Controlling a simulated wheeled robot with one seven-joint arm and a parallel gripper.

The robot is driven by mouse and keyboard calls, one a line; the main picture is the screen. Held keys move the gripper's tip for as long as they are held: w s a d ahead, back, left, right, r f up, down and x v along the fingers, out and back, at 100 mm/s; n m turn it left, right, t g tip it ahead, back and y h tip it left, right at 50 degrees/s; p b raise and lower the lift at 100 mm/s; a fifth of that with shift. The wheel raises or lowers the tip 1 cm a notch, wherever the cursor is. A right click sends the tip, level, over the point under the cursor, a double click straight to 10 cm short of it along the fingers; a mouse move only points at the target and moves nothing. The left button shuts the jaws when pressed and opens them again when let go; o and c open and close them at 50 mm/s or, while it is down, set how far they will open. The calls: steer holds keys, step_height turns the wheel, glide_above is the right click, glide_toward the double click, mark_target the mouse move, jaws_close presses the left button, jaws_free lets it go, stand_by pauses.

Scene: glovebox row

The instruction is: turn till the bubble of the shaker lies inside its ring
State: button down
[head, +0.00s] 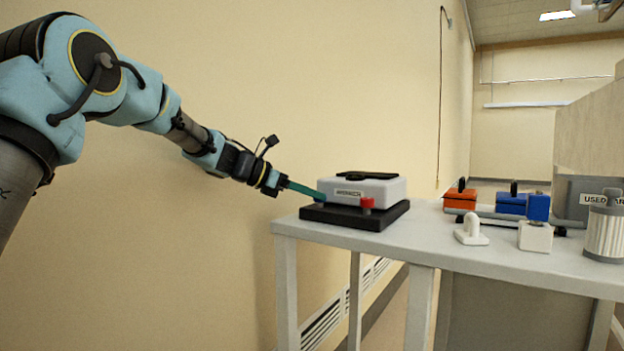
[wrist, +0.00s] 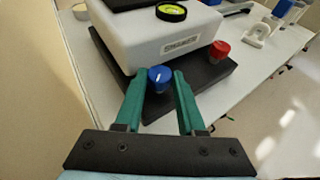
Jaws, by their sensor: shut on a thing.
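The shaker (head: 375,189) is a white box on a black base plate (head: 343,217), near the left end of the grey table. In the wrist view the white shaker body (wrist: 150,45) carries a round yellow-green bubble level (wrist: 172,13) with a black rim; the bubble's place against its ring is too small to tell. My gripper (wrist: 165,80) has teal fingers, shut on the blue knob (wrist: 160,74) at the base's near corner. A red knob (wrist: 219,49) stands at another corner, untouched; it also shows in the head view (head: 367,203).
Right of the shaker stand a white hook-like piece (head: 470,232), a white block (head: 536,236), orange (head: 460,198) and blue (head: 525,204) units, and a ribbed canister (head: 604,235). A wall runs behind the table. Floor is open at the left.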

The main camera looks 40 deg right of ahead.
steer(key=shift+m+g+p, duration=0.4)
steer(key=shift+g+p, duration=0.1)
steer(key=shift+p, duration=0.05)
steer(key=c, duration=0.5)
jaws_free()
step_height(320, 180, up, 10)
steer(key=p, duration=0.1)
steer(key=shift+p, duration=0.3)
steer(key=shift+w, duration=0.1)
